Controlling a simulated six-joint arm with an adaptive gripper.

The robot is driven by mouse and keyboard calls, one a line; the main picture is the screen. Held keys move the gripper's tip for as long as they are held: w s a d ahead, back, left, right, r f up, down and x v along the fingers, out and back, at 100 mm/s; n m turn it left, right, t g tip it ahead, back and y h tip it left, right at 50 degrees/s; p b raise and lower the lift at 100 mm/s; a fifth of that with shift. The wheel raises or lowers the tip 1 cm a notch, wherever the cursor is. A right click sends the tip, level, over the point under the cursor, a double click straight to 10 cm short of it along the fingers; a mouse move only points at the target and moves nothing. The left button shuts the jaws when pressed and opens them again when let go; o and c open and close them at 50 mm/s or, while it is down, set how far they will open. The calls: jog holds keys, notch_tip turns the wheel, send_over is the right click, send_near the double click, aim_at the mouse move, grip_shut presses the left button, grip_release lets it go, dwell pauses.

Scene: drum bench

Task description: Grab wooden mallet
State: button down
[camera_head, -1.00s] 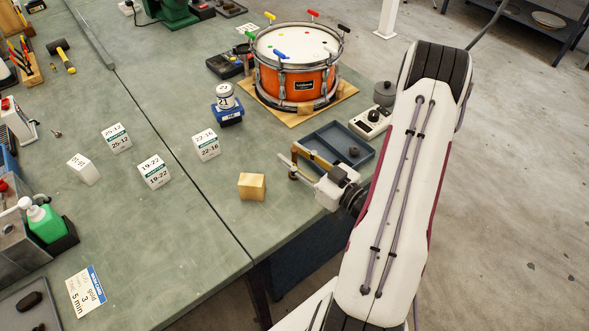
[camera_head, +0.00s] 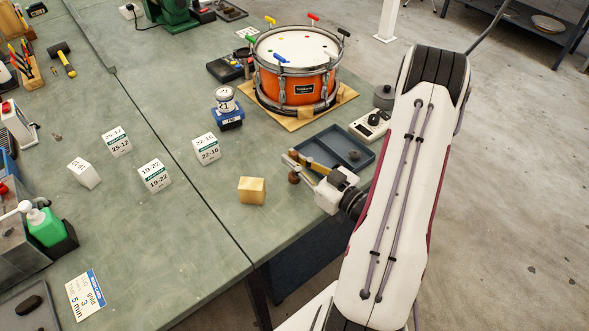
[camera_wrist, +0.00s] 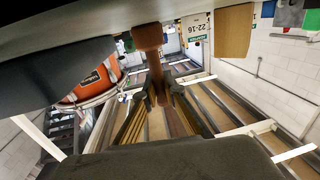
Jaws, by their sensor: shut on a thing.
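My gripper (camera_head: 303,168) is above the bench's front right edge, beside the grey tray, in the head view. It is shut on a small brown wooden mallet (camera_head: 293,178), whose rounded end shows just below the fingers. In the wrist view the mallet (camera_wrist: 148,38) shows as a brown rounded end with a narrower stem running between my fingertips (camera_wrist: 160,92). My fingers hide part of it. Whether it touches the bench is hard to tell.
A grey tray (camera_head: 364,168) with a small dark round piece lies just behind my gripper. A tan block (camera_head: 251,191) stands to its left. An orange drum (camera_head: 288,85) stands on a board further back.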

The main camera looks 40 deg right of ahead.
jog(key=shift+r, duration=0.15)
jog(key=shift+r, duration=4.85)
